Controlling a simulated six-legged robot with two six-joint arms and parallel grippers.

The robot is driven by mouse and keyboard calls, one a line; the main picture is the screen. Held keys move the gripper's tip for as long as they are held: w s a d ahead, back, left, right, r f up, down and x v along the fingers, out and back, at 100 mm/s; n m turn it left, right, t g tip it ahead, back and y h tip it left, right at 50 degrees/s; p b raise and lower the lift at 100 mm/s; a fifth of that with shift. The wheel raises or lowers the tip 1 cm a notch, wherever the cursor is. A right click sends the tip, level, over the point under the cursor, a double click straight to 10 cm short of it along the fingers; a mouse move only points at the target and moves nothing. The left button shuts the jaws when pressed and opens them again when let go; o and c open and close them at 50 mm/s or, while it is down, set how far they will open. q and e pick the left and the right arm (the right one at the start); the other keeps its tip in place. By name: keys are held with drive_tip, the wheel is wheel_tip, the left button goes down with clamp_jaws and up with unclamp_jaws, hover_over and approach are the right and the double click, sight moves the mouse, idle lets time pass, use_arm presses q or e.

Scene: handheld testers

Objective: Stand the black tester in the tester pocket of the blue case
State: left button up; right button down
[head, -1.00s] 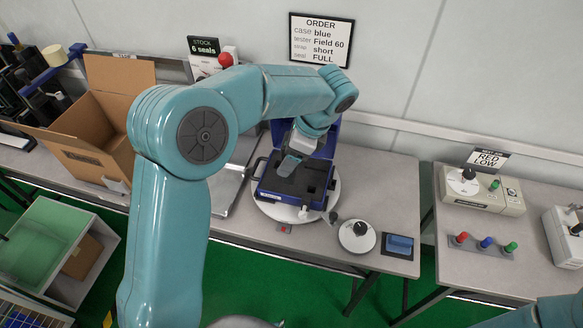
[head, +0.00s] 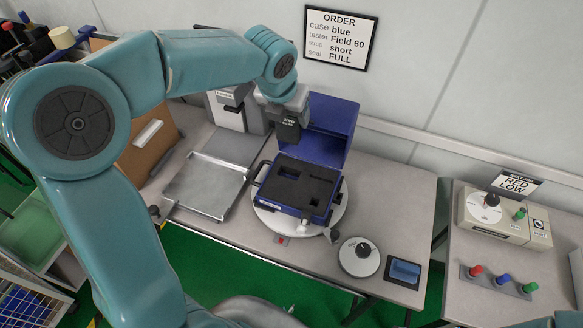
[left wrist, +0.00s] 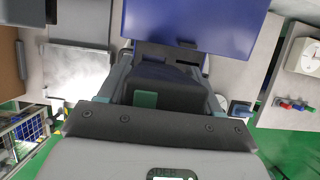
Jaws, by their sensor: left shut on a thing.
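The blue case (head: 264,194) stands open on a round white turntable (head: 268,219), its lid (head: 333,125) upright at the back. Black foam (head: 290,185) with several cut-outs fills its base, and the pockets I can see look empty. My left gripper (head: 289,140) is above the back left part of the case, beside the lid. In the left wrist view it is shut on the black tester (left wrist: 172,92), which shows a green patch. The tester is hard to tell from the dark gripper in the head view. The lid fills the top of the wrist view (left wrist: 195,22). My right gripper is out of view.
A metal tray (head: 205,187) lies left of the case. A round white dial with a black knob (head: 359,257) and a small blue pad (head: 404,271) are at the front right. An order sign (head: 337,38) hangs on the wall behind.

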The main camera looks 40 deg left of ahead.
use_arm(q)
wheel_tip(320, 180, down, 16)
drive_tip(key=b, duration=0.3)
drive_tip(key=shift+s+f, duration=0.1)
drive_tip(key=shift+f, duration=0.45)
drive_tip(key=shift+r, duration=0.1)
drive_tip(key=shift+b, duration=0.3)
drive_tip(key=o, duration=1.1)
drive_tip(key=shift+o, duration=0.2)
